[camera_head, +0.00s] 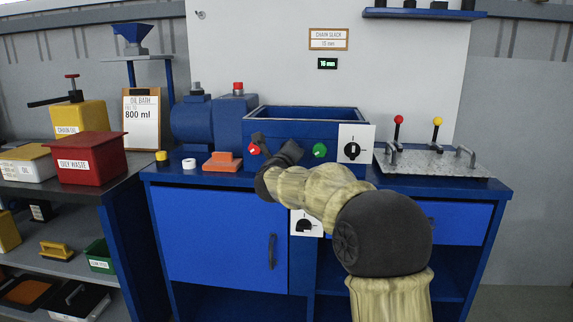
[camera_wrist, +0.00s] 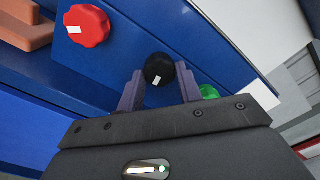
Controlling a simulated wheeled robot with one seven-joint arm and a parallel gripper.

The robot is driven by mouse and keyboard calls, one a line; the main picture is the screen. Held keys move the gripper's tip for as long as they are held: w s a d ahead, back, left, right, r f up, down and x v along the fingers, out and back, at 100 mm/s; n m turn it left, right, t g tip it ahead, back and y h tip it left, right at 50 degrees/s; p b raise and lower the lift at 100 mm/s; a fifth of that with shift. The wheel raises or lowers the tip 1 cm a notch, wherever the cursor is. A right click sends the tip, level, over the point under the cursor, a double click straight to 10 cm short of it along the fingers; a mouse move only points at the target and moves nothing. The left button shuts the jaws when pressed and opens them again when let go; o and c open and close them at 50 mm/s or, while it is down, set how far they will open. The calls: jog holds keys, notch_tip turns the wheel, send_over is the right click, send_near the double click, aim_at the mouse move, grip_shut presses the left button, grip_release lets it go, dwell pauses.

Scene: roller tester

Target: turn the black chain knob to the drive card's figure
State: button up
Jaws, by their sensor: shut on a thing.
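The black chain knob (camera_wrist: 158,68) with a white mark sits on the blue machine front in the wrist view, between the two fingers of my gripper (camera_wrist: 159,80), which is shut on it. In the head view my gripper (camera_head: 265,146) reaches the machine front between the red and green knobs and hides the black knob. The chain slack card (camera_head: 328,39) on the grey back panel has a small figure that is hard to read, perhaps 15 mm. The green display (camera_head: 327,63) below it reads 16 mm.
The red knob (camera_wrist: 87,25) is left of my fingers and the green knob (camera_wrist: 209,92) is close at the right. A white dial plate (camera_head: 355,143) is farther right. An orange block (camera_head: 222,162) and white ring (camera_head: 189,164) lie on the ledge at the left.

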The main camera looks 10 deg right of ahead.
jog(key=shift+f+m+b, duration=0.3)
jog(key=shift+m+b, duration=0.35)
jog(key=shift+m, duration=0.25)
jog(key=shift+r, duration=0.1)
jog(key=o, duration=0.9)
jog(key=shift+o, duration=0.4)
jog(key=shift+r, duration=0.1)
jog(key=p+v, duration=0.1)
jog(key=v, duration=1.6)
jog(key=shift+s+p, duration=0.15)
jog(key=shift+p, duration=0.2)
